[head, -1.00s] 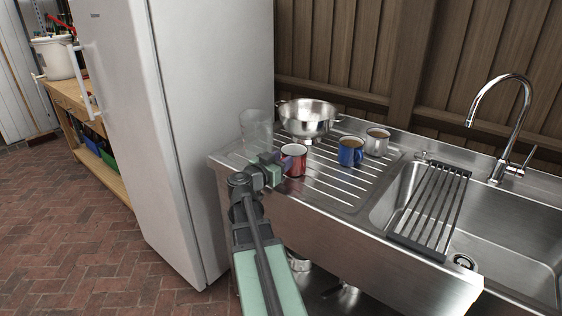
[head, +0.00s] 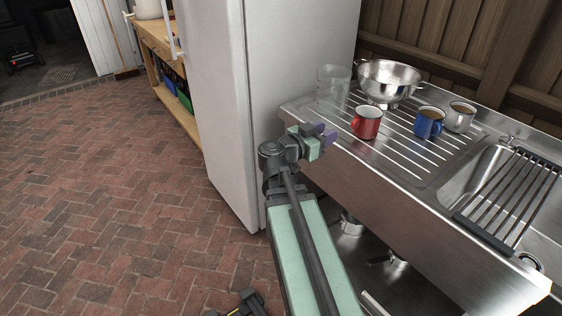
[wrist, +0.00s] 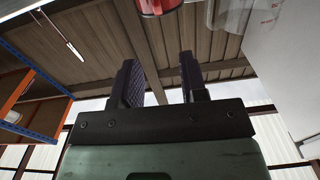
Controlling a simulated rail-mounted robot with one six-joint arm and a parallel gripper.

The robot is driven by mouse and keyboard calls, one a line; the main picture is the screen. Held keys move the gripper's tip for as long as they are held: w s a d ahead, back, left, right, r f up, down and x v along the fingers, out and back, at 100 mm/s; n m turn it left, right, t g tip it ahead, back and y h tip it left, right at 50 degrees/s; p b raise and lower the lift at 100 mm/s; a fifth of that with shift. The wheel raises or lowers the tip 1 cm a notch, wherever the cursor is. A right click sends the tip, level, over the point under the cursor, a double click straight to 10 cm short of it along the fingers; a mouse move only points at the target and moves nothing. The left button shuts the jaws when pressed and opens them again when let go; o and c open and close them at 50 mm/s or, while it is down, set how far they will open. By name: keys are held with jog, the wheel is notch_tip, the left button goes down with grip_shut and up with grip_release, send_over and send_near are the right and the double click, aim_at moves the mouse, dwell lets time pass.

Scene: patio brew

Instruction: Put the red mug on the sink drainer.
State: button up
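The red mug (head: 366,122) stands upright on the ribbed steel sink drainer (head: 425,160), near its front left part. My gripper (head: 328,135) is just left of the mug, at the drainer's front edge, and apart from it. In the wrist view my gripper (wrist: 160,80) shows two dark fingers spread with an empty gap between them. The red mug (wrist: 158,6) also shows there at the top edge, beyond the fingertips and cut off by the frame.
A clear glass jug (head: 333,88) and a steel colander (head: 388,80) stand behind the mug. A blue mug (head: 428,122) and a grey mug (head: 460,117) stand to its right. A black rack (head: 510,195) lies over the sink. A white fridge (head: 285,60) borders the left.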

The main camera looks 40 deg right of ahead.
jog(key=w+a+r+n+t+y, duration=0.25)
jog(key=w+a+n+t, duration=0.6)
jog(key=w+t, duration=0.45)
jog(key=w+a+f+n+t+y, duration=0.25)
jog(key=a+n+y, duration=0.25)
jog(key=a+y, duration=0.3)
jog(key=w+a+f+n+t+y, duration=0.2)
jog(key=w+a+n+y, duration=0.3)
jog(key=a, duration=0.4)
jog(key=s+a+f+n+g+y, duration=0.2)
jog(key=s+a+f+g+y, duration=0.4)
jog(key=a+f+g, duration=0.45)
jog(key=s+f+m+g+h, duration=0.1)
jog(key=s+f+g+h, duration=0.2)
jog(key=s, duration=0.9)
jog(key=f+g, duration=0.1)
jog(key=g, duration=0.2)
jog(key=shift+a+f+m, duration=0.3)
jog(key=shift+f+m, duration=0.05)
jog(key=shift+f, duration=0.05)
